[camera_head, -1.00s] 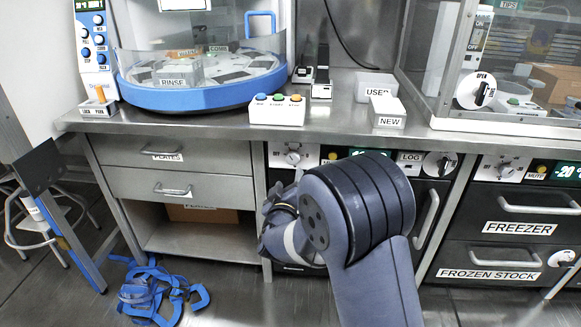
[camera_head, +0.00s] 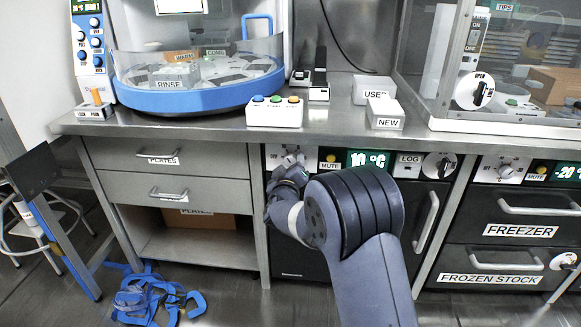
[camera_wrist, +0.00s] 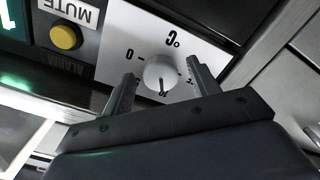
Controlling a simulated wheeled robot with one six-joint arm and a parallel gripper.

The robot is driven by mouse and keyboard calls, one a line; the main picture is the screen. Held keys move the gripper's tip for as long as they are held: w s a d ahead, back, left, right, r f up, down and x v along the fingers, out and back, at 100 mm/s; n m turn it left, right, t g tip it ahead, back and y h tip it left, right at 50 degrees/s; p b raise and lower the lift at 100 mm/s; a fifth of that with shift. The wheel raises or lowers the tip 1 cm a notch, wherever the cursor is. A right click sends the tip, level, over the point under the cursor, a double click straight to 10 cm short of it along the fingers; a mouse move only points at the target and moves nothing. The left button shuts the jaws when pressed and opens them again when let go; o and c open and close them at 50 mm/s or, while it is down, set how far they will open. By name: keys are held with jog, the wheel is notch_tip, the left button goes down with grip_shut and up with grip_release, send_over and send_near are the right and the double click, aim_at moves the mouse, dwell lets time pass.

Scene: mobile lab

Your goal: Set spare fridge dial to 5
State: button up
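The fridge dial is a round white knob on a white plate; it shows upside down in the wrist view (camera_wrist: 160,73). Its dark pointer mark points to the picture's bottom, at what looks like 10. My gripper (camera_wrist: 158,72) is open, with one finger on each side of the knob; I cannot tell whether either touches it. In the head view the dial (camera_head: 288,156) is partly visible just above my wrist, on the fridge with the green display (camera_head: 367,159) reading 10 °C.
A yellow MUTE button (camera_wrist: 66,37) is beside the dial. Another dial (camera_head: 435,165) is on the panel's right, near a LOG label. A freezer (camera_head: 520,208) stands right and drawers (camera_head: 175,186) left. Blue straps (camera_head: 150,295) lie on the floor.

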jog(key=c, duration=1)
jog(key=shift+m, duration=0.4)
jog(key=m+b, duration=0.1)
jog(key=m, duration=0.4)
jog(key=shift+a+f+m+b, duration=0.1)
jog(key=shift+f+m+b, duration=0.05)
jog(key=shift+m+b, duration=0.2)
jog(key=m+b, duration=0.2)
jog(key=m, duration=0.3)
jog(key=shift+m, duration=0.25)
jog(key=o, duration=1)
